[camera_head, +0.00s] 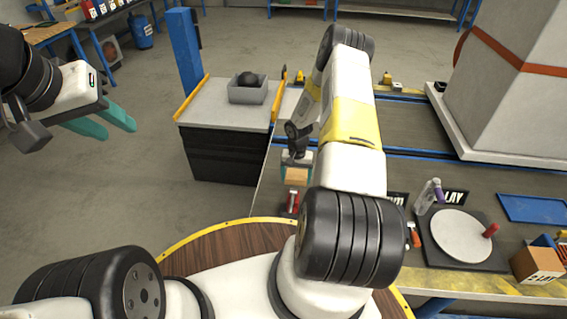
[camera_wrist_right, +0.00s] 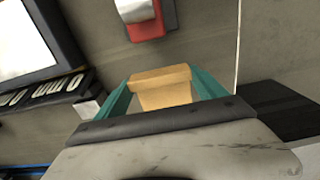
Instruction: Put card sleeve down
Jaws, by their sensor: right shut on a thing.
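The tan card sleeve (camera_wrist_right: 160,88) is between the teal fingers of my right gripper (camera_wrist_right: 160,92) in the wrist view. In the head view my right gripper (camera_head: 297,180) is low over the left part of the grey worktop, shut on the sleeve (camera_head: 296,174). I cannot tell whether the sleeve touches the worktop. My left gripper (camera_head: 118,130) is at the upper left, over the floor, with its teal fingers apart and empty.
A red holder with a white top (camera_head: 292,201) stands close to the sleeve; it also shows in the wrist view (camera_wrist_right: 148,22). A round white plate on a dark base (camera_head: 461,237), a clear bottle (camera_head: 428,196) and a blue tray (camera_head: 532,208) are further right. A grey bin (camera_head: 248,95) sits on the side cabinet.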

